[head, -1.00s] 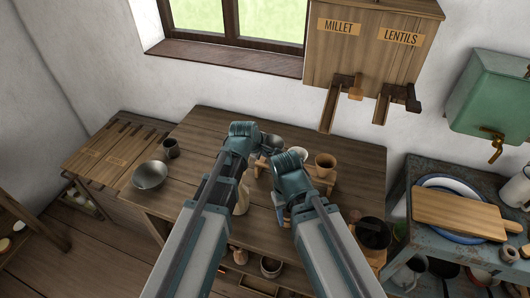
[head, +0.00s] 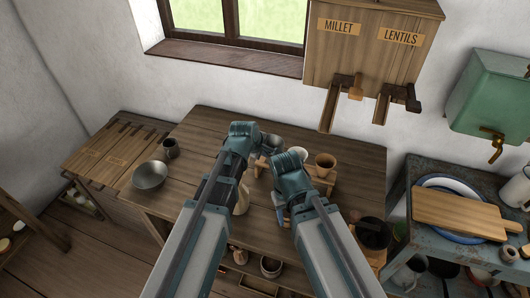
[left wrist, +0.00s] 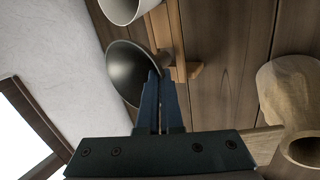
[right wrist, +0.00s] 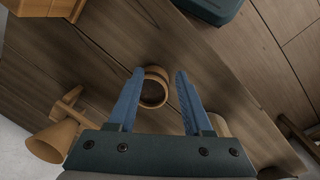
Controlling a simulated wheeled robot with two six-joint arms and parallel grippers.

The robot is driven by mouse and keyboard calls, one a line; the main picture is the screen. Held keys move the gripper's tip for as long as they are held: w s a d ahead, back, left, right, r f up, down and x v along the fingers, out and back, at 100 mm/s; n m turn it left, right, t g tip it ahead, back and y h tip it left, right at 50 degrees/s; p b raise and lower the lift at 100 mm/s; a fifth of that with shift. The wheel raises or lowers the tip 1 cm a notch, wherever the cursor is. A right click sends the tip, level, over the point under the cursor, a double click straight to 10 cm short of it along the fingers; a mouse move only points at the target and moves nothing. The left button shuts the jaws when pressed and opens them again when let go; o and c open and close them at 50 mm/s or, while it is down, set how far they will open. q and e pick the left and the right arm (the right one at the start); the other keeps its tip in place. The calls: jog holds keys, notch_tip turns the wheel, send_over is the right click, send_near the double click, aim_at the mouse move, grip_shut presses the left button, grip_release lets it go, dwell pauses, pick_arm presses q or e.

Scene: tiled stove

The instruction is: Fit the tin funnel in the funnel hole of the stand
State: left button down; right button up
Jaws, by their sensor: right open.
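The tin funnel (left wrist: 128,72) is dark grey, with its wide mouth facing the left wrist camera. My left gripper (left wrist: 160,88) is shut on its rim; the funnel also shows at the gripper tip in the head view (head: 272,143). The wooden stand (left wrist: 178,45) is just beside the funnel, with a white funnel or cup (left wrist: 122,8) in it. My right gripper (right wrist: 153,92) is open and empty. The stand's hole is not clearly visible.
A brown funnel (head: 325,162) sits at the stand's right. A pale wooden vessel (head: 241,201) stands in front on the table. A metal bowl (head: 150,175) and dark cup (head: 171,148) are at left, a dark pot (head: 373,233) at right. The table's back left is clear.

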pick_arm(q)
jog(key=shift+f+b, duration=1.35)
jog(key=shift+f, duration=0.05)
pick_arm(e)
jog(key=shift+f, duration=1.4)
pick_arm(q)
jog(key=c, duration=1)
grip_release()
jog(key=shift+r, duration=0.1)
pick_arm(e)
jog(key=shift+r, duration=0.1)
pick_arm(q)
jog(key=shift+r, duration=0.1)
pick_arm(e)
jog(key=shift+r, duration=0.15)
pick_arm(q)
jog(key=p+v, duration=1.1)
jog(key=v, duration=0.2)
jog(key=shift+s+r+p, duration=0.2)
jog(key=shift+r+p, duration=0.1)
jog(key=shift+p, duration=0.1)
pick_arm(e)
notch_tip(320, 180, up, 11)
jog(key=shift+r, duration=0.2)
pick_arm(q)
jog(key=shift+a, duration=0.1)
